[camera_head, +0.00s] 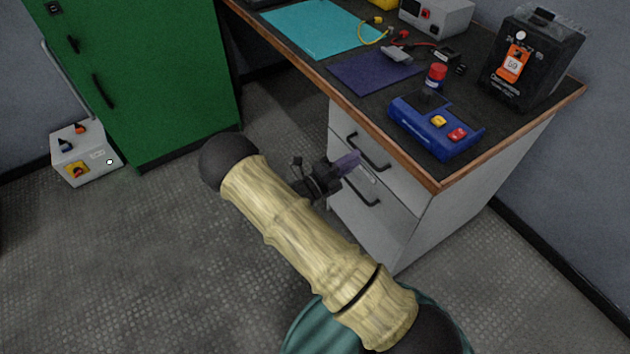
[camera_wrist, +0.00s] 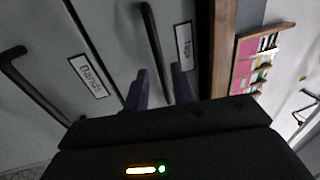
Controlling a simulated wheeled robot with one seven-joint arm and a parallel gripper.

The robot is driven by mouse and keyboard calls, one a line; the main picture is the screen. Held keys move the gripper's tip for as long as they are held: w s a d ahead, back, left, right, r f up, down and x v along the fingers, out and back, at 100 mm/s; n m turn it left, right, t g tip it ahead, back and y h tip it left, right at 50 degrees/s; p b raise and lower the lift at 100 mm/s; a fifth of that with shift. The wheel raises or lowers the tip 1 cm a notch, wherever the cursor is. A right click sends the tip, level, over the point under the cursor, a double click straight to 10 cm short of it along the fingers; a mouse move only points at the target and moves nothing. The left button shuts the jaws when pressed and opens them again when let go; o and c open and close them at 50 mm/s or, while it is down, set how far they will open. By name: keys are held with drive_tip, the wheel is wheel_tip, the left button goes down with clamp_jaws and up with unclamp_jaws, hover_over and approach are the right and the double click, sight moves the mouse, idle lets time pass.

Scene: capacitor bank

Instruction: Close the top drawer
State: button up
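The top drawer (camera_head: 400,182) is the grey front just under the worktop, with a dark bar handle (camera_head: 369,153). In the wrist view this handle (camera_wrist: 153,50) stands beside a white label (camera_wrist: 183,46). How far the drawer is pulled out is hard to tell; it looks nearly flush. My gripper (camera_head: 348,162) is at the drawer front by the handle. In the wrist view the fingers of my gripper (camera_wrist: 159,86) are apart, with the handle's end showing between them. Whether they touch it cannot be told.
A lower drawer handle (camera_head: 361,190) sits beneath, with its label (camera_wrist: 88,77) in the wrist view. The wooden worktop edge (camera_head: 395,150) overhangs above. A blue control box (camera_head: 425,130) stands near the corner. A green cabinet (camera_head: 150,80) is at left; floor between is clear.

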drive_tip(key=p+v, duration=0.1)
drive_tip(key=v, duration=1.2)
drive_tip(key=shift+a+p, duration=0.15)
drive_tip(key=shift+p, duration=0.2)
drive_tip(key=shift+s, duration=0.15)
